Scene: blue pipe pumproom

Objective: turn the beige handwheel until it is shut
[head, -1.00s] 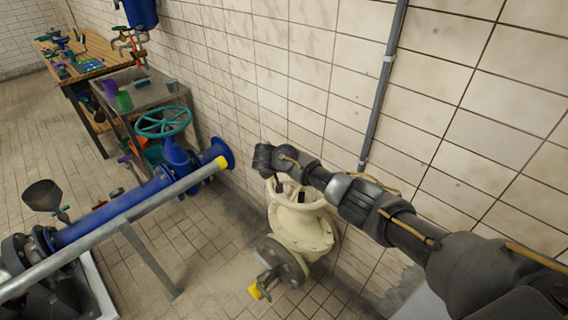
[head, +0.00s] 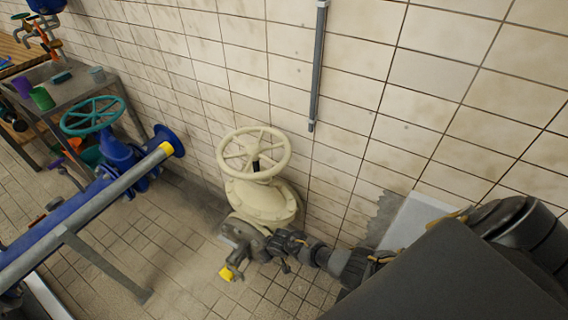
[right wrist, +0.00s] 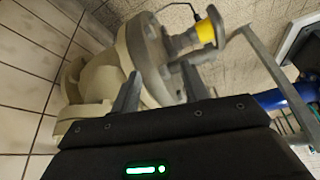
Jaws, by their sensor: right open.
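The beige handwheel (head: 253,152) is a spoked ring on top of a beige valve (head: 262,200) by the tiled wall, with a dark stem at its centre. My right gripper (head: 272,243) is low, beside the grey flange at the valve's front, below and apart from the handwheel. In the right wrist view its two fingers (right wrist: 160,90) are spread, with valve parts beyond them. The beige valve body (right wrist: 100,82) fills the left of that view. I cannot clearly pick out the handwheel there. My left gripper is not in view.
A yellow-capped stub (head: 227,272) sticks out below the valve. To the left are a blue pipe with a teal handwheel (head: 93,115) and a grey rail (head: 110,196) with a yellow end. A grey conduit (head: 318,70) runs down the wall. Space above the handwheel is open.

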